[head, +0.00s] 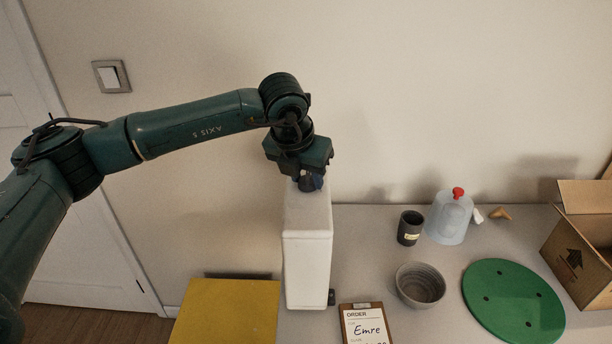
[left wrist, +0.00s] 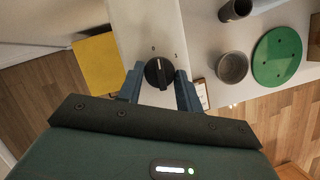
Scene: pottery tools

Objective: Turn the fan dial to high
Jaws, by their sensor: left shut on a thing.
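The fan housing is a tall white box (head: 307,245) at the left end of the grey worktop. Its pale top also shows in the left wrist view (left wrist: 150,22). The black round dial (left wrist: 158,73) sits on that top, with a white pointer line aimed roughly up the picture, near the small mark above it. A second small mark is up and right of the dial. My left gripper (head: 311,184) points down at the housing top. In the left wrist view its blue fingers (left wrist: 159,76) are closed on the dial from both sides. In the head view the gripper hides the dial.
A yellow panel (head: 225,312) is left of the housing.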

